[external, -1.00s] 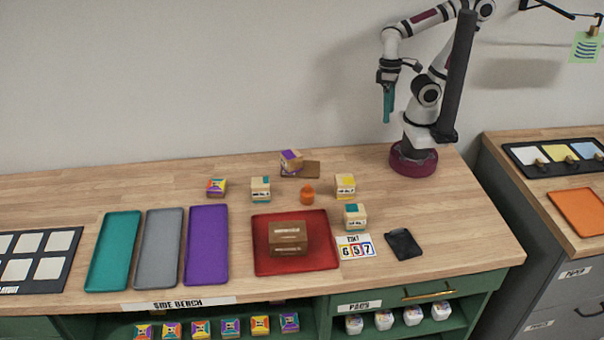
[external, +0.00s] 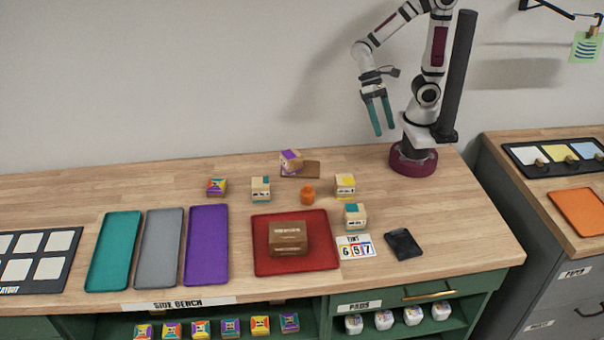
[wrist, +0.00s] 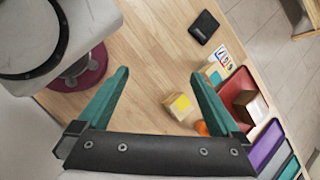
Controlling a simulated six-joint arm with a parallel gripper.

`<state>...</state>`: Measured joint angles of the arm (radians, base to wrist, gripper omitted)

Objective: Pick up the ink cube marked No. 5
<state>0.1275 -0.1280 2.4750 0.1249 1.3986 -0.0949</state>
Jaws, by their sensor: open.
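Several wooden ink cubes stand on the bench: one with a purple top (external: 291,160), one with a teal top (external: 260,189), one with a yellow top (external: 345,184), another with a teal corner (external: 355,215), and a multicoloured one (external: 216,187). Their number markings are too small to read, so I cannot tell which is No. 5. In the wrist view, the yellow-topped cube (wrist: 180,106) shows between the fingers, farther off on the bench. My gripper (external: 384,131) is open and empty, high above the back right of the bench; its teal fingers also frame the wrist view (wrist: 159,74).
An orange object (external: 307,194) stands among the cubes. A brown box (external: 288,238) sits on the red tray (external: 318,262), beside a number card (external: 355,247) and a dark flat device (external: 403,244). Teal, grey and purple trays (external: 206,245) lie left. The bench's right end is clear.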

